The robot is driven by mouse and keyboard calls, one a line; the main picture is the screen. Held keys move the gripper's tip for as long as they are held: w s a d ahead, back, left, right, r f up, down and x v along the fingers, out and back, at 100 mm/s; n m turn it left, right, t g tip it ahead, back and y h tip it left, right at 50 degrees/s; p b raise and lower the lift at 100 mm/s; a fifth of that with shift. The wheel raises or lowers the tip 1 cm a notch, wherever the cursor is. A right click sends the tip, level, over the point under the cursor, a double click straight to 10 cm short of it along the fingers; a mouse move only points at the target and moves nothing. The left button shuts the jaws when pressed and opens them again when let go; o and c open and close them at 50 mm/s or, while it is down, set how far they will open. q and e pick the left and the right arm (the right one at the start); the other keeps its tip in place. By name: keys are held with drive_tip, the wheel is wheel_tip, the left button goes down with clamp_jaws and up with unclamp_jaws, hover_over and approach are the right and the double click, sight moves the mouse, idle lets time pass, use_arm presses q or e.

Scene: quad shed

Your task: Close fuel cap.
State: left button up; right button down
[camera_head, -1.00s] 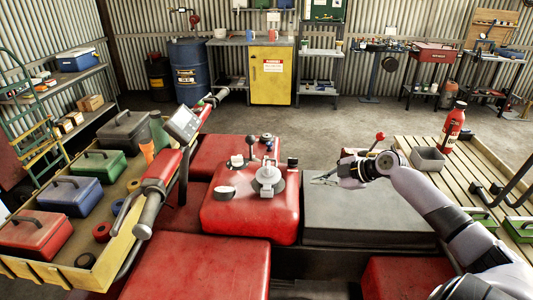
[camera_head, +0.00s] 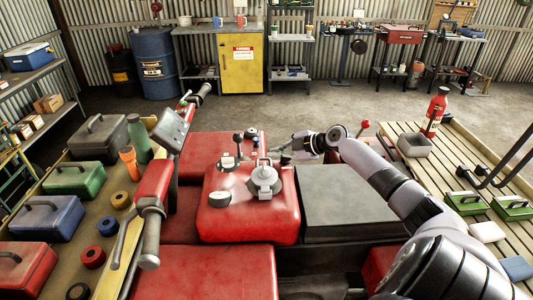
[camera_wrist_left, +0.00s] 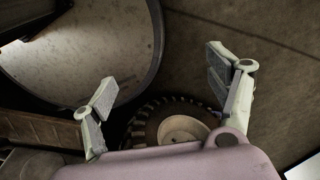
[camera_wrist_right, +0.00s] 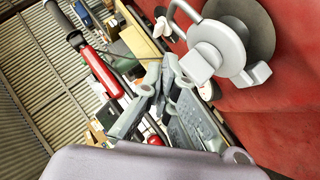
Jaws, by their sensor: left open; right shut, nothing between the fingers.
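The fuel cap (camera_head: 265,180) is a light grey round cap with a raised handle, on a darker disc on top of the red tank body (camera_head: 235,218). It also fills the upper right of the right wrist view (camera_wrist_right: 222,45). I cannot tell how far its lid is open. My right gripper (camera_head: 284,153) is just behind and right of the cap, shut and empty. In the right wrist view its fingertips (camera_wrist_right: 163,78) meet left of and below the cap, seemingly apart from it. My left gripper (camera_wrist_left: 172,82) shows only in the left wrist view, open and empty above a tyre.
A knobbed lever (camera_head: 238,144) and a white knob (camera_head: 220,196) stand close to the cap. The handlebar (camera_head: 155,190) rises at left. A dark grey flat box (camera_head: 350,204) lies right of the tank. A slatted rack (camera_head: 462,168) holds a red bottle (camera_head: 435,112).

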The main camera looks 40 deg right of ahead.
sight(261, 159)
drive_tip(key=x, duration=0.2)
drive_tip(key=p+x, duration=0.1)
drive_tip(key=x, duration=0.1)
drive_tip(key=shift+w+a, duration=0.15)
drive_tip(key=shift+w, duration=0.2)
drive_tip(key=shift+w+d+f+p, duration=0.2)
drive_tip(key=shift+w+d+f, duration=0.15)
drive_tip(key=shift+f, duration=0.2)
drive_tip(key=shift+w+d+f+p, duration=0.2)
drive_tip(key=shift+d+f, duration=0.1)
drive_tip(key=shift+f, duration=0.25)
use_arm(q)
drive_tip(key=shift+w+r, duration=1)
drive_tip(key=shift+r, duration=0.25)
use_arm(e)
drive_tip(key=shift+w+d+f, duration=0.25)
drive_tip(key=shift+w+f, duration=0.1)
drive_tip(key=shift+f, duration=0.15)
